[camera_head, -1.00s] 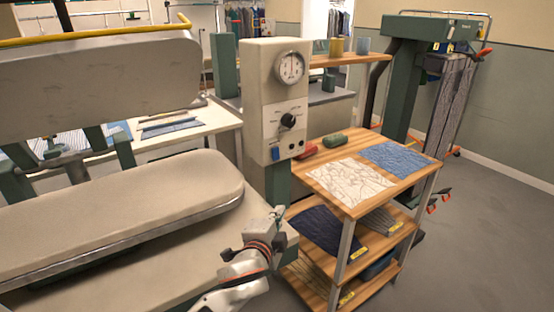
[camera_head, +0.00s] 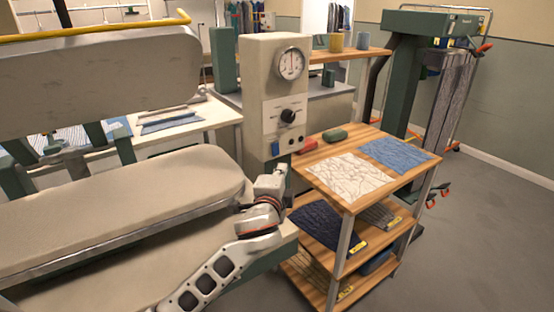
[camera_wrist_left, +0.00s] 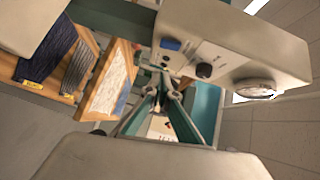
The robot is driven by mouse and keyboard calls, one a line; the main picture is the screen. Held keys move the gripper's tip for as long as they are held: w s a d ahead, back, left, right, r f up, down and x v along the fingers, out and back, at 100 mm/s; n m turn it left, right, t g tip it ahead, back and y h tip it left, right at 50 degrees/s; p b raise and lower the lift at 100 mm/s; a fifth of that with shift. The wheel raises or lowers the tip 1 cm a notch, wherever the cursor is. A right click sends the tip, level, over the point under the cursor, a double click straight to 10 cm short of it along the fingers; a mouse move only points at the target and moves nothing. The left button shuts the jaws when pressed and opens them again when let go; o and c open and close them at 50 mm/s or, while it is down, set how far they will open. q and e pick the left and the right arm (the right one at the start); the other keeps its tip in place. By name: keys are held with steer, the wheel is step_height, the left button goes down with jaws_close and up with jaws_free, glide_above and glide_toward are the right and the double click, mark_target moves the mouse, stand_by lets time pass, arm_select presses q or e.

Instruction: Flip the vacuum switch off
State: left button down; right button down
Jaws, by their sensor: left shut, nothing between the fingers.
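The cream control box (camera_head: 262,88) stands on a green post and carries a round gauge, a black knob (camera_head: 288,116) and a blue switch (camera_head: 275,149) low on its front. I take the blue switch for the vacuum switch; its label is too small to read. It also shows in the left wrist view (camera_wrist_left: 170,44), just beyond the fingertips. My left gripper (camera_head: 282,168) is shut and empty, just below the box's lower edge and apart from the switch. In the left wrist view its fingers (camera_wrist_left: 160,78) come together. My right gripper is not in view.
The padded pressing board (camera_head: 120,205) lies left of my arm, with the raised upper press plate (camera_head: 100,85) above it. A wooden shelf cart (camera_head: 325,172) with folded cloths stands close on the right. A red and a green item lie near the box.

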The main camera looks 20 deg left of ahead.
mark_target(278, 153)
arm_select(q)
steer(key=w+a+f, duration=0.1)
steer(key=w+a, duration=0.2)
steer(key=w, duration=0.4)
steer(key=shift+w+a, duration=0.35)
steer(key=shift+w+a+f+t+b, duration=0.1)
steer(key=shift+a+f+t+b, duration=0.25)
steer(key=shift+b, duration=0.3)
steer(key=shift+w+r+m, duration=0.1)
steer(key=shift+r+m, duration=0.05)
steer(key=shift+m, duration=0.15)
